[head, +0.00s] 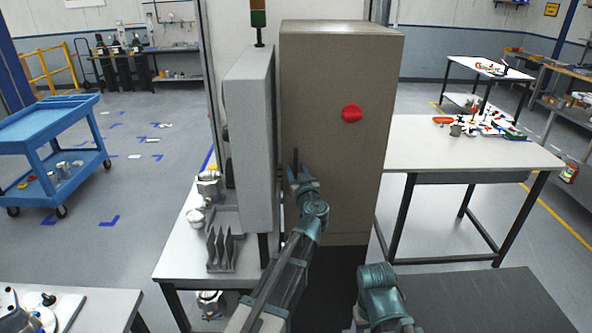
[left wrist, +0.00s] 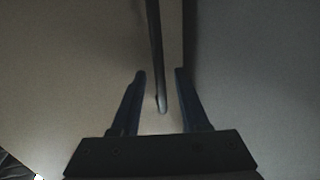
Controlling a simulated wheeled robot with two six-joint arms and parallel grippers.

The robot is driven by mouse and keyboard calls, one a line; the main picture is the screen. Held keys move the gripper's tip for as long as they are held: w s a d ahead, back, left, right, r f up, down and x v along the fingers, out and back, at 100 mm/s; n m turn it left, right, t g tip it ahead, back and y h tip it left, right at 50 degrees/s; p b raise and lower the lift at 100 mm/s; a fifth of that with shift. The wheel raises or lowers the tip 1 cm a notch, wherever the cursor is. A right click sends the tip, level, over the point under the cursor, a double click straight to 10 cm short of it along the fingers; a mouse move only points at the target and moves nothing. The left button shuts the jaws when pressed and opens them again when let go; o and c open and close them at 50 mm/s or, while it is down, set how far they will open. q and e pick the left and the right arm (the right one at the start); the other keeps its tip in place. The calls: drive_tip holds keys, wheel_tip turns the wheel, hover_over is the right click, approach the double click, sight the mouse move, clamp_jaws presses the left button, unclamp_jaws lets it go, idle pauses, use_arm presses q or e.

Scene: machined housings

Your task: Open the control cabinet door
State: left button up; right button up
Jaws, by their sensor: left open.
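The control cabinet (head: 335,70) is a tall brown-grey box in the middle of the head view. Its front looks flat and shut, with a red round knob (head: 351,113) at upper right. A dark upright handle bar (head: 296,160) is near the front's left edge. My left gripper (head: 300,180) is at this bar. In the left wrist view the bar (left wrist: 156,50) comes down between the two open fingers (left wrist: 160,74), with a gap visible on each side. Contact is not visible. My right arm shows only as a link at the bottom; its gripper is out of sight.
A light grey upright box (head: 250,140) stands close on the cabinet's left, beside my left arm. A table with metal parts (head: 182,258) is left of it. A white table (head: 460,150) stands to the right. A blue cart (head: 45,125) is far left.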

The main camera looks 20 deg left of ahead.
use_arm(q)
drive_tip(key=shift+w+a, duration=0.2)
drive_tip(key=shift+w, duration=0.1)
drive_tip(key=shift+c, duration=0.2)
clamp_jaws()
idle(1.2)
